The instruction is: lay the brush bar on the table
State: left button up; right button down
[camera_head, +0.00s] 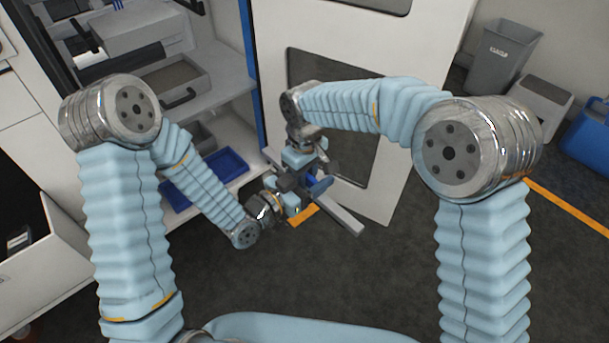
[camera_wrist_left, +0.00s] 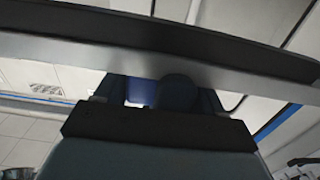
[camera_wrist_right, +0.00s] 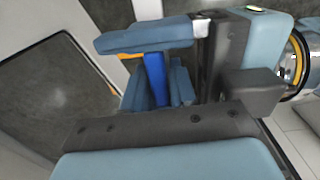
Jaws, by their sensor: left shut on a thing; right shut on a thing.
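The brush bar (camera_head: 345,221) is a long pale-grey bar held in the air in front of the machine, tilted down to the right in the head view. In the left wrist view the bar (camera_wrist_left: 150,62) crosses the picture with a dark strip along it. My left gripper (camera_head: 297,190) and my right gripper (camera_head: 312,172) are close together at the bar's middle, both shut on it. In the right wrist view a blue part (camera_wrist_right: 155,75) shows by the right fingers. The grippers hide the bar's middle. I cannot make out the table.
A white cabinet with open shelves (camera_head: 222,110) stands at the left, with a blue tray (camera_head: 222,165) low in it. A white panel with a dark window (camera_head: 350,150) is behind the grippers. Grey bins (camera_head: 497,55) and a blue box (camera_head: 590,140) stand at right. The floor in front is clear.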

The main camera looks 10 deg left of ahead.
pick_arm(q)
jog(key=o, duration=1.3)
